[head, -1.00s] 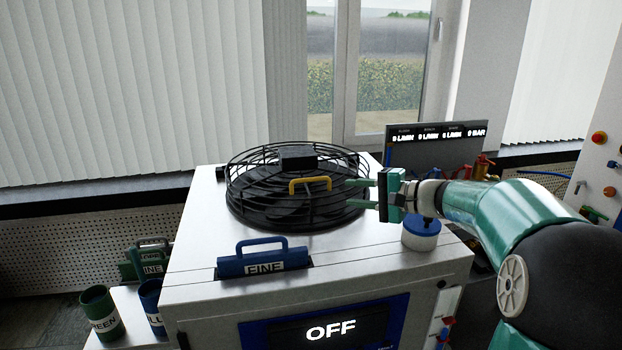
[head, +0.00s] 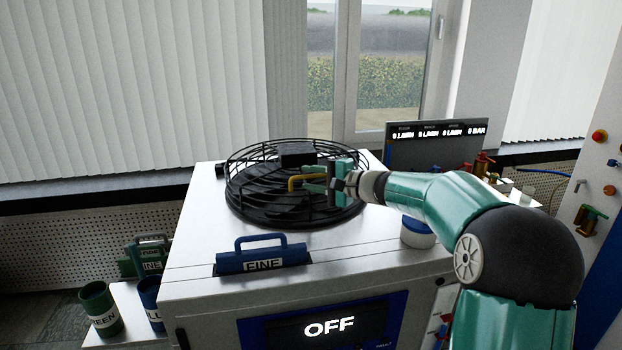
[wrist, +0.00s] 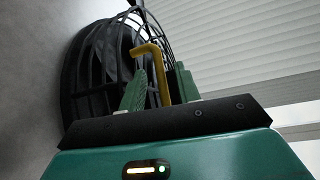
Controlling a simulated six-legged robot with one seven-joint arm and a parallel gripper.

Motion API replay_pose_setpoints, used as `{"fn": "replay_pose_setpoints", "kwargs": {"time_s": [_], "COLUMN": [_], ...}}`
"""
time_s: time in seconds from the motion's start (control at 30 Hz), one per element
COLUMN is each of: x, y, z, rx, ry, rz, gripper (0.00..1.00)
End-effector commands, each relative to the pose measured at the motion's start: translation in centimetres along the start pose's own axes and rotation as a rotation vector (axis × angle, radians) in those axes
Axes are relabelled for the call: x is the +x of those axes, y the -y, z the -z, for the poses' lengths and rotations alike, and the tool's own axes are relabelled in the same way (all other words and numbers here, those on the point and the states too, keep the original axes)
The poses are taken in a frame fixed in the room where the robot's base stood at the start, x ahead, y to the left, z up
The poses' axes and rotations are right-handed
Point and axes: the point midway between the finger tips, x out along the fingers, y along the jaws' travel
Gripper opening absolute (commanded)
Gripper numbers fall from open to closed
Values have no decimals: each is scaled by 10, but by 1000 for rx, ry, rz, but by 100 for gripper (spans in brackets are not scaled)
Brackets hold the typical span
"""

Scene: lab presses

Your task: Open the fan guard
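The fan guard (head: 298,155) is a round black wire cage on top of the white machine and lies closed over the fan. Its yellow handle (head: 303,179) faces the front right of the guard. My gripper (head: 322,178) is at the handle, coming from the right, and partly hides its right part. In the wrist view the handle (wrist: 150,52) reaches in between my two green fingers (wrist: 160,88). The fingers look apart, with a gap beside the handle, so the gripper seems open around it. The guard's wires (wrist: 92,62) fill the upper left of that view.
A blue-handled block labelled FINE (head: 262,257) sits at the machine's front top. A white jar with a blue lid (head: 417,232) stands under my arm. A display panel (head: 433,148) rises behind right. Green and blue cups (head: 98,305) stand lower left.

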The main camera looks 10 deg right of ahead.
Motion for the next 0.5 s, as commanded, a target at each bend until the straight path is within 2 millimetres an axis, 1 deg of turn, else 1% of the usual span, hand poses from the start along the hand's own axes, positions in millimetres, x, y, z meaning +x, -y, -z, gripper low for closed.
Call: {"fn": "replay_pose_setpoints", "kwargs": {"time_s": [0.1,0.37,0.5], "x": [6,6,6], "y": [0,0,0], "z": [1,2,2], "rx": [0,0,0], "ry": [0,-1,-1], "rz": [0,0,0], "gripper": [33,33,5]}}
